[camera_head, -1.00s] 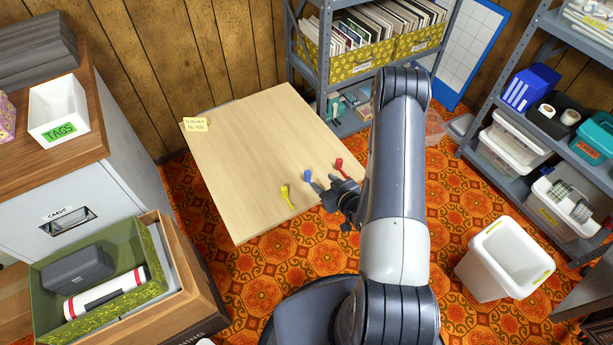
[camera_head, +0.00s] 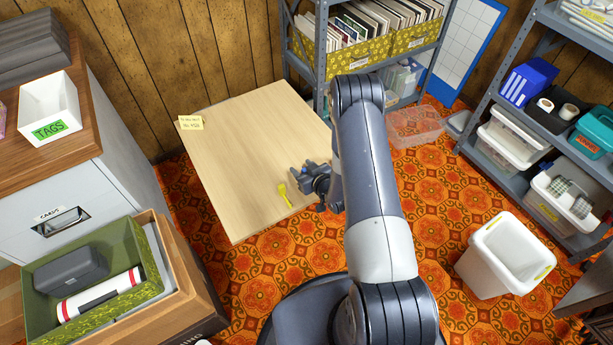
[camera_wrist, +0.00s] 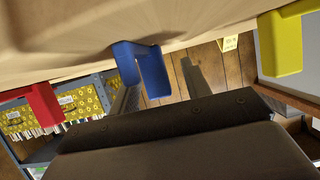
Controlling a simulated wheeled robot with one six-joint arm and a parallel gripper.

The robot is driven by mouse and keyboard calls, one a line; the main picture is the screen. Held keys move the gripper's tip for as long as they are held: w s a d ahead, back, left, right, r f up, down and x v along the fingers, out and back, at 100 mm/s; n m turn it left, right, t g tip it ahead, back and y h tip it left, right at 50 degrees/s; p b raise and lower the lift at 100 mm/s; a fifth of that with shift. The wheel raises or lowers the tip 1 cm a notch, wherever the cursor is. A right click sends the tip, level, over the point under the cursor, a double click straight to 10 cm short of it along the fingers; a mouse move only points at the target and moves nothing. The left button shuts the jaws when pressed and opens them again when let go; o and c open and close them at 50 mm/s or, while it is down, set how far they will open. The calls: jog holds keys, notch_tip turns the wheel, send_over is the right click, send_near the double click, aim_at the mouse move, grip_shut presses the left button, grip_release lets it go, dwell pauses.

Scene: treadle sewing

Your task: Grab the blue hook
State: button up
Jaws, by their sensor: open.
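The blue hook (camera_wrist: 143,68) hangs from the pale board's edge in the wrist view, a U-shaped piece. My gripper (camera_wrist: 158,76) is open, with a grey finger on each side of the hook and the dark palm below. The fingers look close to the hook, but I cannot tell whether they touch it. In the head view my gripper (camera_head: 302,177) is at the board's right part, where it mostly hides the blue hook. The board (camera_head: 235,150) carries a yellow hook (camera_head: 284,195) to the left of my gripper.
A red hook (camera_wrist: 40,104) is at the left in the wrist view and hidden in the head view. The yellow hook (camera_wrist: 284,42) is at the right there. A shelf unit (camera_head: 325,45) stands behind the board. A white bin (camera_head: 500,258) stands on the carpet at right.

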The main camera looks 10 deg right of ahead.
jog(key=shift+c, duration=0.4)
grip_shut()
